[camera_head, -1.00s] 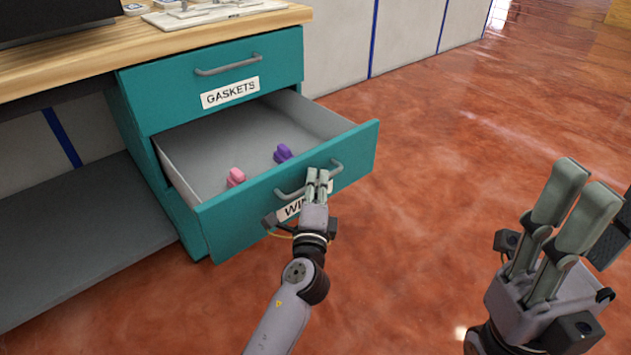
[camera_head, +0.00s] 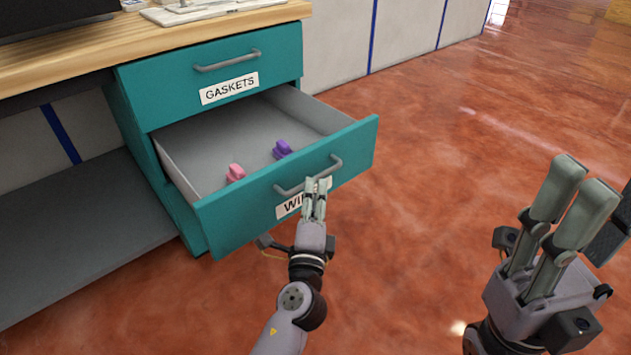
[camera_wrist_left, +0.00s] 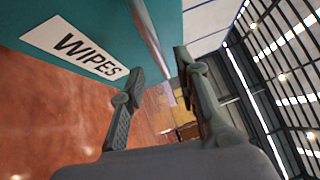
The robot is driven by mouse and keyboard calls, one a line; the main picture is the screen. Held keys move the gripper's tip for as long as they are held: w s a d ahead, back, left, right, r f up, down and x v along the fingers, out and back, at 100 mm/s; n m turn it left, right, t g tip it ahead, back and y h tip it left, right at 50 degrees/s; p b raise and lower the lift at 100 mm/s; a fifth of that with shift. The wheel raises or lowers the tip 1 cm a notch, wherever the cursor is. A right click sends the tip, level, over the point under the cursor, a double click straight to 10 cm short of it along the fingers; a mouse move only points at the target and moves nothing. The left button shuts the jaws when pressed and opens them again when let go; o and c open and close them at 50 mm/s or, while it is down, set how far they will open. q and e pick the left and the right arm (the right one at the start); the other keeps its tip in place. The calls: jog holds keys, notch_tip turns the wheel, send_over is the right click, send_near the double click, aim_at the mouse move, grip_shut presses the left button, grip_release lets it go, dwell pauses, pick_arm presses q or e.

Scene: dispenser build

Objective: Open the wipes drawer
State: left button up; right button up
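The wipes drawer (camera_head: 230,222) is the teal lower drawer and stands pulled well out of the cabinet. Its grey bar handle (camera_head: 290,190) is on the front, above a white WIPES label, partly hidden by my left gripper in the head view. My left gripper (camera_head: 316,184) is in front of the drawer by the handle. In the left wrist view its fingers (camera_wrist_left: 160,72) are apart with nothing gripped. The handle (camera_wrist_left: 152,38) and label (camera_wrist_left: 75,46) show just beyond them. My right gripper (camera_head: 572,190) is over the floor at right, empty, its fingers close together.
A pink item (camera_head: 236,173) and a purple item (camera_head: 282,150) lie inside the drawer. The gaskets drawer (camera_head: 225,80) above is shut. A wooden worktop (camera_head: 150,40) tops the cabinet. The red floor (camera_head: 440,200) is clear to the right.

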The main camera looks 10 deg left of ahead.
pick_arm(q)
jog(key=s, duration=0.7)
jog(key=shift+d+f, duration=0.4)
jog(key=shift+f, duration=0.05)
